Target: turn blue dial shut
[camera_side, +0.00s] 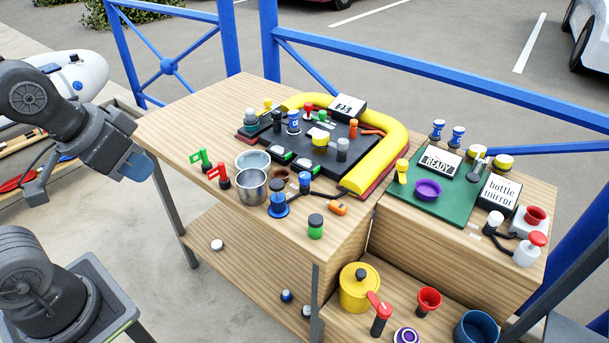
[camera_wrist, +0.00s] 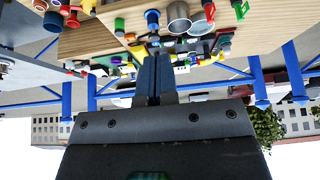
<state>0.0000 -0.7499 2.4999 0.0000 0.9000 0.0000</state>
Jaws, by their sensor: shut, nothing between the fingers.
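A blue dial with a dark top (camera_side: 278,205) stands near the front edge of the wooden table, joined to black piping on its right. I cannot tell how far it is turned. A small blue round thing, likely the dial (camera_wrist: 152,18), shows near the top of the wrist view, which is upside down. My gripper (camera_side: 146,170) is at the left of the side view, in the air past the table's left edge and well apart from the dial. In the wrist view its two blue fingers (camera_wrist: 154,58) are together with nothing between them.
A steel pot (camera_side: 252,190) and red and green flag-like handles (camera_side: 212,170) stand left of the dial. A green jar (camera_side: 316,228) and an orange piece (camera_side: 338,208) are to its right. A black panel with a yellow tube (camera_side: 385,155) lies behind. The table's left end is bare.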

